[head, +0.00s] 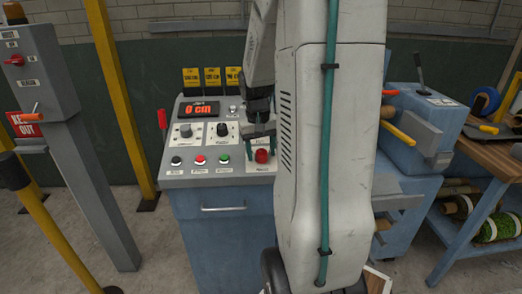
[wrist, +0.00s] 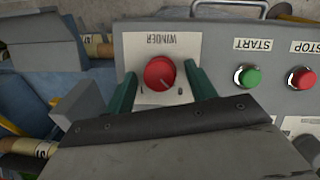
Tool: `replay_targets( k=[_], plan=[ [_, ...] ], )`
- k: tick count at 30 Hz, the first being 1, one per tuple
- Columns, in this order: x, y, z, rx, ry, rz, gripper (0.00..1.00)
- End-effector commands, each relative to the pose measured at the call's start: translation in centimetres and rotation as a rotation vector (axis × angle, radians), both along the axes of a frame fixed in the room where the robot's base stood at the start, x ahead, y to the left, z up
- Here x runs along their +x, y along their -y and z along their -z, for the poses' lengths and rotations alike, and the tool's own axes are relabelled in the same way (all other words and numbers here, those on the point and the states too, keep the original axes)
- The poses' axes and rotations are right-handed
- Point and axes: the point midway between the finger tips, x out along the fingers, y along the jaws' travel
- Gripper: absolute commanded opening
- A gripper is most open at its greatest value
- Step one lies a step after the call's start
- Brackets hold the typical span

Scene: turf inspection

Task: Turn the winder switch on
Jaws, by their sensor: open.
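The winder switch is a round red knob (wrist: 160,73) on a white plate (wrist: 148,45) labelled WINDER, upside down in the wrist view. The plate has marks 1 at left and 0 at right; the knob's pale line points down-right, toward the 0. In the head view the knob (head: 262,156) is at the panel's right front. My gripper (wrist: 161,80) is open, with one green finger on each side of the knob. Gaps show beside the knob, so the fingers look apart from it. In the head view my gripper (head: 262,139) is just above the knob.
Green START (wrist: 248,76) and red STOP (wrist: 301,77) buttons sit beside the plate. The blue console (head: 222,235) has a display reading 0 cm (head: 199,109) and more knobs. A blue machine (head: 425,110) stands at right; yellow posts (head: 118,95) at left.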

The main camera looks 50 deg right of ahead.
Motion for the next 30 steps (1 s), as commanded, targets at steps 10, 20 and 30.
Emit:
replay_targets(
  k=[10, 20, 30],
  plan=[
    [0.01, 0.00, -0.03, -0.001, 0.001, 0.000, 0.11],
    [-0.01, 0.04, -0.05, 0.005, 0.008, 0.025, 0.11],
    [-0.12, 0.18, -0.09, 0.050, 0.060, 0.214, 0.11]
  ],
)
